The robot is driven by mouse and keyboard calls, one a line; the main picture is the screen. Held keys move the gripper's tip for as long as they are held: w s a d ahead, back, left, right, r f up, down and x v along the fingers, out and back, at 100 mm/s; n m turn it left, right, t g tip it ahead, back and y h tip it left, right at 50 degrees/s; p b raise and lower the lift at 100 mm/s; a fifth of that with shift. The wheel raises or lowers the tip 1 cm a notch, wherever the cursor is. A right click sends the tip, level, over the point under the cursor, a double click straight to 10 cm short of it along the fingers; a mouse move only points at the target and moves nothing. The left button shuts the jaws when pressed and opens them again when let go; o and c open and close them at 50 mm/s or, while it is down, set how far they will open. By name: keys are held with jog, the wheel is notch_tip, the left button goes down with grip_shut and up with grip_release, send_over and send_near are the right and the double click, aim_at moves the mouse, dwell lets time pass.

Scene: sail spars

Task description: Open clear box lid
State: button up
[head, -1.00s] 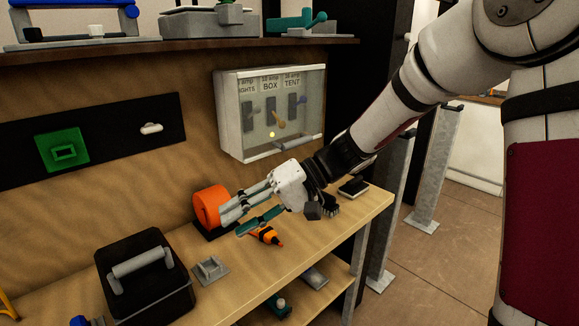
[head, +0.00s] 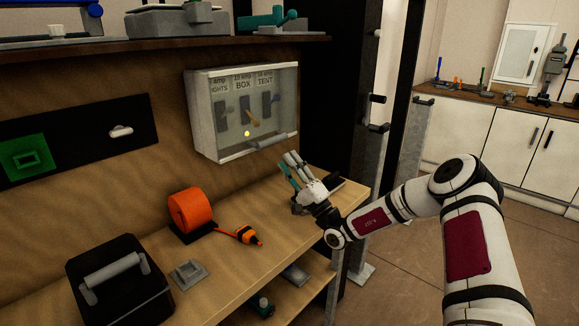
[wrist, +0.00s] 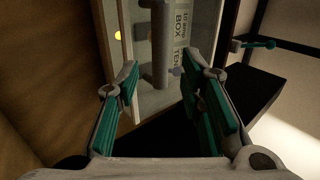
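The clear box (head: 205,140) is mounted on the wooden back wall, with a white frame and a see-through lid (head: 232,128) that looks shut. Switches and labels reading BOX and TENT show through it. A grey bar handle (head: 270,142) runs along the lid's lower edge; it also shows upright in the wrist view (wrist: 160,45). My gripper (head: 289,165) is just below and right of the handle, pointing up toward it. In the wrist view my gripper (wrist: 168,88) is open and empty, with the handle ahead between the finger lines, apart from the fingers.
Below the box, the wooden bench (head: 255,205) holds an orange reel (head: 192,209), a grey bracket (head: 188,273) and a black case (head: 125,290). A shelf (head: 150,47) with tools runs above the box. A dark post (head: 340,90) stands right of it.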

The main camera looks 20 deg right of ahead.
aim_at(275, 143)
jog(key=b+x, duration=0.2)
jog(key=x, duration=0.5)
jog(key=shift+w+r+b, duration=0.15)
jog(key=shift+w+b, duration=0.1)
jog(key=shift+b, duration=0.15)
jog(key=shift+w, duration=0.1)
jog(key=shift+c, duration=1.3)
jog(key=shift+r, duration=0.15)
grip_shut()
